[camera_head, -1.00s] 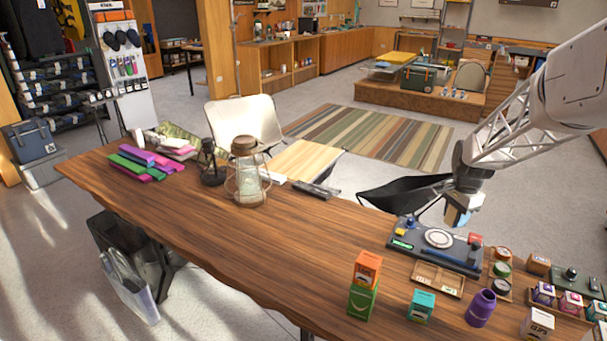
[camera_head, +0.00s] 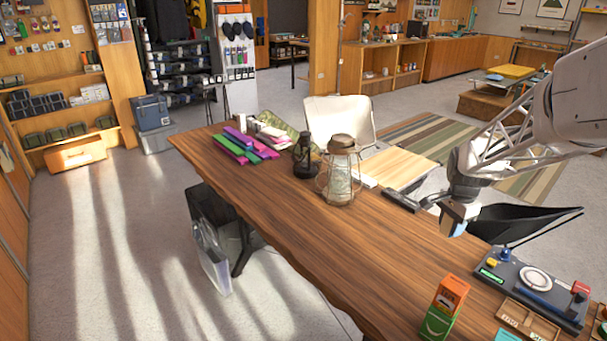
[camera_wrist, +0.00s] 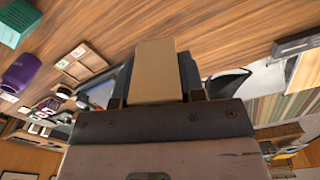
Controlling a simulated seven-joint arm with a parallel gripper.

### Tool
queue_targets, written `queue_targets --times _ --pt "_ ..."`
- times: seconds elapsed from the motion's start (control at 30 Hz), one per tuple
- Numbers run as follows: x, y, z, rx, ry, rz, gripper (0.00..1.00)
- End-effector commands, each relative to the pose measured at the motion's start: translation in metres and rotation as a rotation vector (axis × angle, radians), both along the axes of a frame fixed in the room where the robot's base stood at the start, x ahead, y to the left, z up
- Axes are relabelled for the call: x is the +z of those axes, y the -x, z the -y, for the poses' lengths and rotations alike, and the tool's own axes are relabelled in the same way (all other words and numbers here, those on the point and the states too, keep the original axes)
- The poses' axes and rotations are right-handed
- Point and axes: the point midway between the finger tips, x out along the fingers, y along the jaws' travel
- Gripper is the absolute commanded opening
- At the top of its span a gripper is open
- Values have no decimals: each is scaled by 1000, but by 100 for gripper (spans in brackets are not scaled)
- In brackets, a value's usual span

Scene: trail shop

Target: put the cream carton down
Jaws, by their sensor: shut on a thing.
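My gripper (camera_head: 455,227) is shut on the cream carton (camera_wrist: 155,72). In the wrist view the carton shows as a plain tan block between the dark fingers. In the head view my gripper hangs over the far side of the wooden table (camera_head: 300,235), right of the glass lantern (camera_head: 341,178). The carton is small there and hard to make out. The wrist view shows table wood beyond the carton's end, and I see no contact between them.
A board with a white disc (camera_head: 534,280) lies right of my gripper. An orange box (camera_head: 449,293) stands on a green box (camera_head: 436,325) near the front edge. A dark bar (camera_head: 400,200) lies left of my gripper. Bare wood stretches across the table's middle.

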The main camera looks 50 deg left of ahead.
Motion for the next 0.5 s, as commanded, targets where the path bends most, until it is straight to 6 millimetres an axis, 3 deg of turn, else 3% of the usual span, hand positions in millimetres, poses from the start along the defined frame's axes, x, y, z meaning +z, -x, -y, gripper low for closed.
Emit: queue_targets --times 0.1,0.5 --pt "0 19 -31 46 0 0 13" --pt "0 87 -121 191 0 0 13"
